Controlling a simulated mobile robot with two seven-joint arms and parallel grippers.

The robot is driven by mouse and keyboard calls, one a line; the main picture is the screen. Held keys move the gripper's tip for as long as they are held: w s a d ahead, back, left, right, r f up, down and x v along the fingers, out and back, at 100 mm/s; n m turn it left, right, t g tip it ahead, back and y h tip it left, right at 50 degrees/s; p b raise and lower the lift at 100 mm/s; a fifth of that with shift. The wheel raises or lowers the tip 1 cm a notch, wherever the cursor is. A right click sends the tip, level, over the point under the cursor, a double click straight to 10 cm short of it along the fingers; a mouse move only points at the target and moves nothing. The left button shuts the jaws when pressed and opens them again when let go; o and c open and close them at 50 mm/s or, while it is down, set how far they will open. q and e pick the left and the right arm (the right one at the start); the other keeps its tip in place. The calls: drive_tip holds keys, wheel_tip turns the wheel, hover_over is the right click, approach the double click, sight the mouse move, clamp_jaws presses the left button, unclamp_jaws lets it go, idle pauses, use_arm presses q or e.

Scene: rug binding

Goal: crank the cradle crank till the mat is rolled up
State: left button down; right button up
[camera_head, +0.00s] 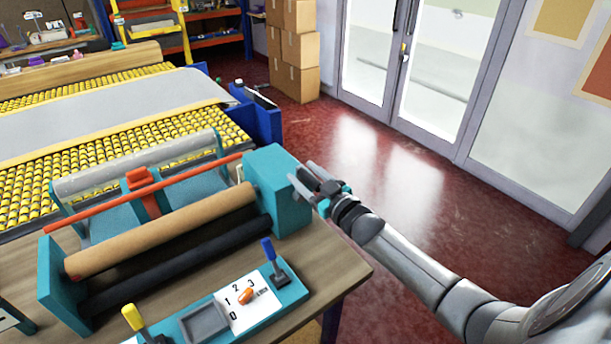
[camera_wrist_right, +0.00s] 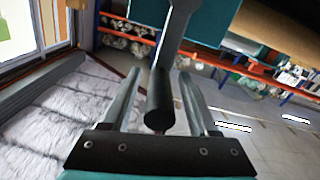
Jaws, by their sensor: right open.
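The cradle (camera_head: 268,188) is a teal frame on the wooden bench, with a tan roller (camera_head: 165,230) and a black roller (camera_head: 185,262) between its end plates. The crank's grey arm (camera_wrist_right: 178,35) and black handle (camera_wrist_right: 159,105) show in the right wrist view. My right gripper (camera_head: 305,182) is at the cradle's right end. In the head view the gripper mostly hides the crank. A grey mat (camera_head: 90,120) lies flat over yellow rollers behind the cradle. My left gripper is out of view.
A control panel (camera_head: 225,318) with a blue lever (camera_head: 268,250), a yellow lever (camera_head: 132,318) and an orange knob (camera_head: 247,296) lies in front of the cradle. An orange bar (camera_head: 110,188) crosses above it. Red floor (camera_head: 360,165) to the right is clear. Cardboard boxes (camera_head: 300,50) stand behind.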

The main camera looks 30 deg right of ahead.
clamp_jaws()
idle(0.6)
idle(0.9)
